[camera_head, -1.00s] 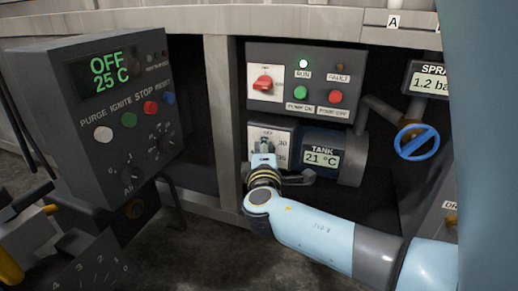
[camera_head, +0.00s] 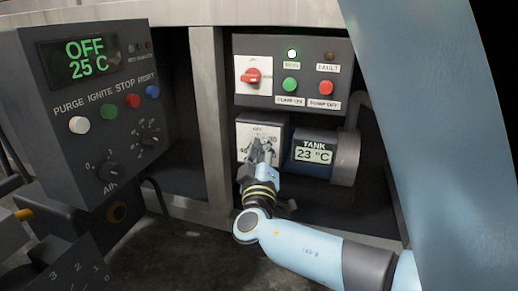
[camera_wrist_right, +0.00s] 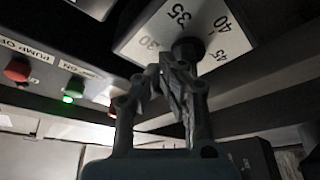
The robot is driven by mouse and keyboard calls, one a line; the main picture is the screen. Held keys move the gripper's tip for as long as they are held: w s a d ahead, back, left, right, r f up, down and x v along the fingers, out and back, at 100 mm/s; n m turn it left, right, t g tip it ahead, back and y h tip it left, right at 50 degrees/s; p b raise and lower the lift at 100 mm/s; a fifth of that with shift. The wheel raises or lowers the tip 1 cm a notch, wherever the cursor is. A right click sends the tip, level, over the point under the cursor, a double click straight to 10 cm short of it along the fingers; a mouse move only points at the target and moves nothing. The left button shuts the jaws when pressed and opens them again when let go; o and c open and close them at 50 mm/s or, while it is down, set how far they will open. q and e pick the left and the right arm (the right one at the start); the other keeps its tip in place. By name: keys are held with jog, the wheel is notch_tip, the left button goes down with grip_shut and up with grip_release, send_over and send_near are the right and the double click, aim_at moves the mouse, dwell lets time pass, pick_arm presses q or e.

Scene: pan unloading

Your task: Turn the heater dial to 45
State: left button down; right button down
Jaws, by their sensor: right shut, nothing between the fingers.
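The heater dial has a white scale plate (camera_head: 245,131) on a dark box below the pump panel. In the right wrist view the plate (camera_wrist_right: 152,33) shows 30, 35, 40 and 45 around a dark round knob (camera_wrist_right: 188,48). My right gripper (camera_head: 262,150) is in front of the dial and covers part of it. In the wrist view its shut fingers (camera_wrist_right: 173,68) overlap the lower side of the knob. I cannot tell whether they touch it, nor read the knob's pointer. My left gripper is not in view.
The tank display (camera_head: 314,155) beside the dial reads 23 °C. Above is the pump panel (camera_head: 315,52) with a red switch (camera_head: 251,76) and a lit green lamp. The burner box (camera_head: 45,140) at the left reads OFF, 25 C. Frame posts edge the bay.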

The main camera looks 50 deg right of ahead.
jog(key=f+m+g+h, duration=0.1)
jog(key=m+g, duration=0.2)
jog(key=m, duration=0.6)
jog(key=f+m+g+h, duration=0.1)
jog(key=f+m+g, duration=0.1)
jog(key=m, duration=0.7)
jog(key=w+f+m+g+h, duration=0.1)
jog(key=f+m+g, duration=0.1)
jog(key=m+g, duration=0.3)
jog(key=shift+a+m, duration=0.2)
jog(key=shift+m, duration=1.8)
jog(key=shift+w, duration=0.1)
jog(key=shift+a+f, duration=0.1)
